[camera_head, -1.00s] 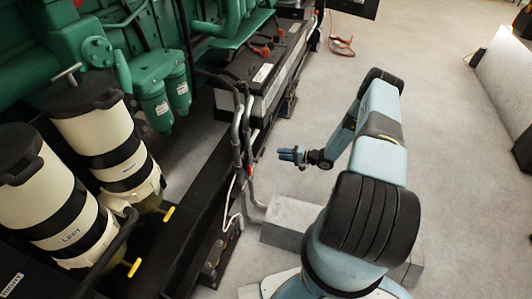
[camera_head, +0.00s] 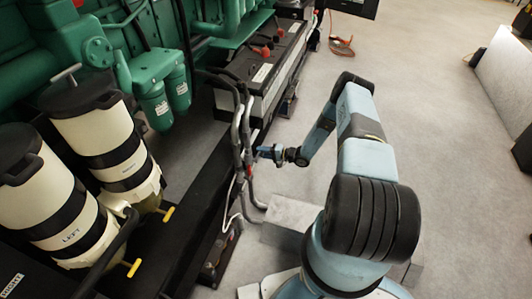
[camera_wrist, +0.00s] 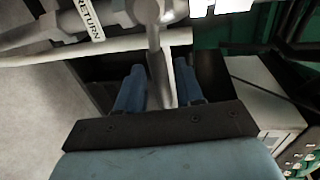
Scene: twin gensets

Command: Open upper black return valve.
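My gripper (camera_head: 266,153) is beside the grey and black pipes (camera_head: 242,130) on the side of the genset base in the head view. In the wrist view my gripper (camera_wrist: 158,82) is open, with one blue finger on each side of a grey lever-like bar (camera_wrist: 160,60). Gaps show between the bar and both fingers. The bar hangs from a rounded grey fitting at the top edge. A white label reading RETURN (camera_wrist: 84,20) is on a light pipe at upper left. The upper black return valve cannot be clearly told apart in the head view.
Two cream filter canisters (camera_head: 112,140) with yellow handles stand at left by the green engine (camera_head: 160,65). Low fittings (camera_head: 218,255) sit on the black base rail. A grey block (camera_head: 290,215) lies near my base.

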